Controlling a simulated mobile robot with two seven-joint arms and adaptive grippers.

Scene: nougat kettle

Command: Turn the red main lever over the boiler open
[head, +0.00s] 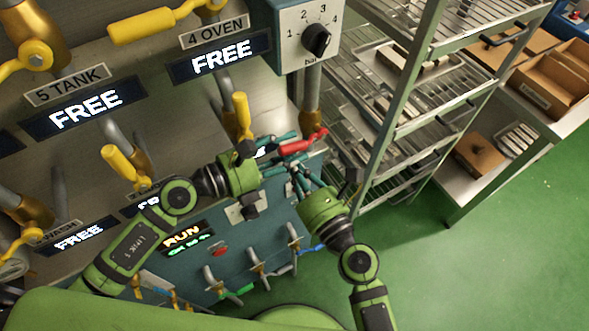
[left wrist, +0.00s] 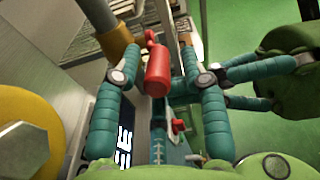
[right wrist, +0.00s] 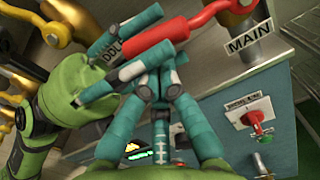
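The red main lever (head: 300,146) sticks out sideways from a brass pipe fitting at the boiler's upper right. In the right wrist view its red handle (right wrist: 160,38) slants up to the right towards a pipe labelled MAIN. My left gripper (head: 284,152) is open at the handle's free end. In the left wrist view the red handle (left wrist: 157,70) shows between its spread fingers; I cannot tell whether they touch it. My right gripper (head: 296,168) is just below the lever. In the right wrist view its fingertips (right wrist: 160,80) are together, with nothing seen between them.
Yellow-handled valves (head: 122,165) and FREE displays line the wall at left. The blue boiler panel (head: 250,225) has a red button (head: 220,251) and small taps. A metal rack (head: 380,130) stands close at right; green floor lies beyond.

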